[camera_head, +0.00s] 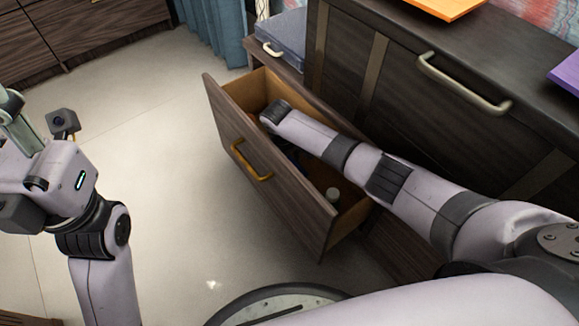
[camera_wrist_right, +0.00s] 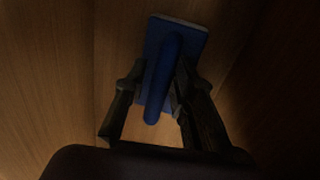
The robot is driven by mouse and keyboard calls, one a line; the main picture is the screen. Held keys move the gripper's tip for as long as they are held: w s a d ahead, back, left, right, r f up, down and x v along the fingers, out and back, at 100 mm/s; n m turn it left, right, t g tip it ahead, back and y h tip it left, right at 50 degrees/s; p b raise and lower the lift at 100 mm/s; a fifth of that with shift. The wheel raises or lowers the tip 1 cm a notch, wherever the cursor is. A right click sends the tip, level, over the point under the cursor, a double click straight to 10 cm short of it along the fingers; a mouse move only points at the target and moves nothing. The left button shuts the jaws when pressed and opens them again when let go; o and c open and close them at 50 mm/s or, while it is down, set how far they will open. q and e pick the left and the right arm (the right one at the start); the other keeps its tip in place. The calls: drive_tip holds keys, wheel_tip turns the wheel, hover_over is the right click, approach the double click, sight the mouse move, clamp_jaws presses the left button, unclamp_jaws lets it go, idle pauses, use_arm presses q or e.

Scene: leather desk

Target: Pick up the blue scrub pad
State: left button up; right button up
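The blue scrub pad (camera_wrist_right: 165,62) shows in the right wrist view, a flat blue block with a raised blue bar handle, inside the wooden drawer (camera_head: 257,166). My right gripper (camera_wrist_right: 160,84) has its two dark fingers apart, one on each side of the handle. The right finger looks very near or against the handle; a small gap shows at the left one. In the head view my right arm reaches down into the drawer and hides the gripper. My left gripper (camera_head: 12,112) is at the left edge, away from the drawer, its fingers partly cut off.
The drawer stands pulled out, with a brass handle (camera_head: 251,162) on its front. The dark cabinet (camera_head: 400,90) rises behind, with orange (camera_head: 443,7) and purple (camera_head: 567,72) items on top. Floor at left is clear.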

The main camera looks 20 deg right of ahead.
clamp_jaws()
drive_tip(key=shift+r, duration=0.1)
idle(0.4)
